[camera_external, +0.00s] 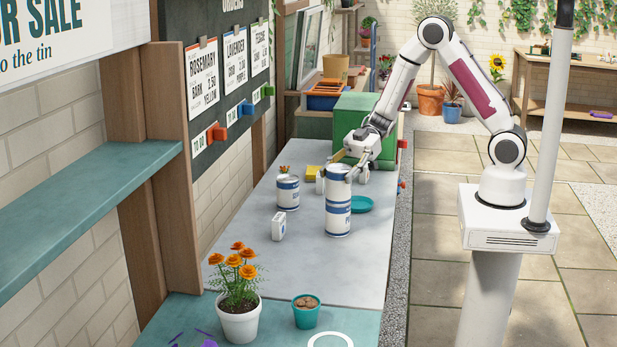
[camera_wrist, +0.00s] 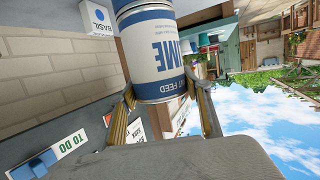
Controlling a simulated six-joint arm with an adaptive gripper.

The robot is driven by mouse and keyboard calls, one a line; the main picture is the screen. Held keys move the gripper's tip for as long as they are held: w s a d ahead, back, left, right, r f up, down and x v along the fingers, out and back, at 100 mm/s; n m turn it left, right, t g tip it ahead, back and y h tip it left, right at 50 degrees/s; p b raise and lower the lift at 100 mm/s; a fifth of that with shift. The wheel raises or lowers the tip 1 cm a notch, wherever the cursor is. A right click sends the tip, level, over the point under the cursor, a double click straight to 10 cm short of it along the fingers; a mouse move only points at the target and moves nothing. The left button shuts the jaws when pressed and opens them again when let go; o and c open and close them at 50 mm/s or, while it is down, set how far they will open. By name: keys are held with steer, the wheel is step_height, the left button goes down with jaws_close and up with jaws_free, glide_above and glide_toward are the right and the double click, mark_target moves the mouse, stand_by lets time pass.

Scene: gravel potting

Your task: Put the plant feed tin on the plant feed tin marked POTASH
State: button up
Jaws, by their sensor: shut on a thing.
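My gripper (camera_external: 342,173) is shut on a white and blue plant feed tin (camera_external: 338,185), one finger on each side near its top. In the wrist view my gripper (camera_wrist: 164,104) holds this tin (camera_wrist: 155,60), whose label reads LIME and FEED upside down. The held tin is upright, directly above another white and blue tin (camera_external: 338,219) standing on the grey bench. They look touching or nearly so; I cannot tell whether there is a gap. The lower tin's label is not readable.
A small white box (camera_external: 279,226) stands on the bench (camera_external: 305,258) left of the tins. A teal saucer (camera_external: 362,204) and yellow item (camera_external: 312,172) lie close by. A green box (camera_external: 352,112) stands behind. Orange flowers in a white pot (camera_external: 240,323) and a teal pot (camera_external: 306,315) are in front.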

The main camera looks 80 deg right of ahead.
steer(key=o, duration=1.4)
steer(key=shift+r, duration=0.15)
steer(key=shift+v, duration=6)
steer(key=shift+w+r, duration=0.1)
steer(key=shift+w, duration=0.1)
